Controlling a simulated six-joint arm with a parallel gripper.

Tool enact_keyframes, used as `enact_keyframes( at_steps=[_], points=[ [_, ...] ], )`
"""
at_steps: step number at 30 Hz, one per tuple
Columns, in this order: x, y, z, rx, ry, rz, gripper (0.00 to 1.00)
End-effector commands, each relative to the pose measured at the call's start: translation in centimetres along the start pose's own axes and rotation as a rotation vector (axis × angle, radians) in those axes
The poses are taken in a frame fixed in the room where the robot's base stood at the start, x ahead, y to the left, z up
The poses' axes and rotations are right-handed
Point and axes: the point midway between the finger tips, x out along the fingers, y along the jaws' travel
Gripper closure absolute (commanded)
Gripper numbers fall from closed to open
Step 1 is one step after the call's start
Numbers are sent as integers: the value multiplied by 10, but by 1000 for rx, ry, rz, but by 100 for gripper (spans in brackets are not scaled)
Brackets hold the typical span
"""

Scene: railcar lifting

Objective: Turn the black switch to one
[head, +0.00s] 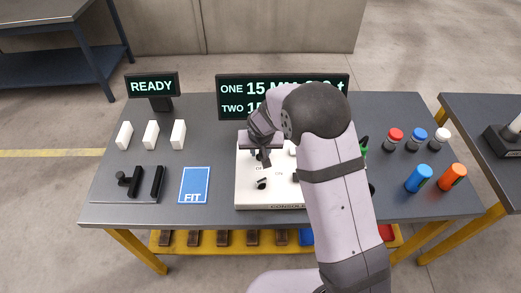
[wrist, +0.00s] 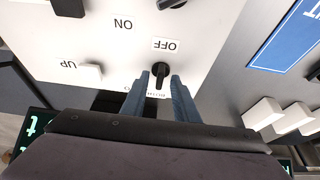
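The white console (head: 245,190) stands at the middle of the table, partly hidden behind my arm. In the wrist view, upside down, a black rotary switch (wrist: 160,73) sits on its white panel beside an OFF label (wrist: 166,44). An ON label (wrist: 122,23) is further off. My gripper (wrist: 160,76) has one finger on each side of this switch, with gaps visible between fingers and knob. In the head view my gripper (head: 262,157) is over the console and hides this switch. A second black knob (head: 262,183) is nearer the front; it also shows in the wrist view (wrist: 172,3).
The display (head: 232,90) behind the console shows lines for ONE and TWO, partly covered by my arm. A READY sign (head: 152,86), white blocks (head: 151,135), a black fixture (head: 130,185) and a blue FIT card (head: 194,185) are left. Coloured cylinders (head: 418,178) stand right.

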Motion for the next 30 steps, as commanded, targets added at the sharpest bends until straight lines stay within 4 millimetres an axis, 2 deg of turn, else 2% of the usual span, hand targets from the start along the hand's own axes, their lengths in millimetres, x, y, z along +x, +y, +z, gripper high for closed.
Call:
enact_keyframes(
  at_steps=[12, 13, 16, 23, 30],
  points=[
    [6, 0, 0, 0, 0, 0, 73],
    [6, 0, 0, 0, 0, 0, 77],
    [6, 0, 0, 0, 0, 0, 100],
    [5, 0, 0, -5, -1, -2, 100],
    [0, 0, -1, -83, -7, -36, 100]
  ],
)
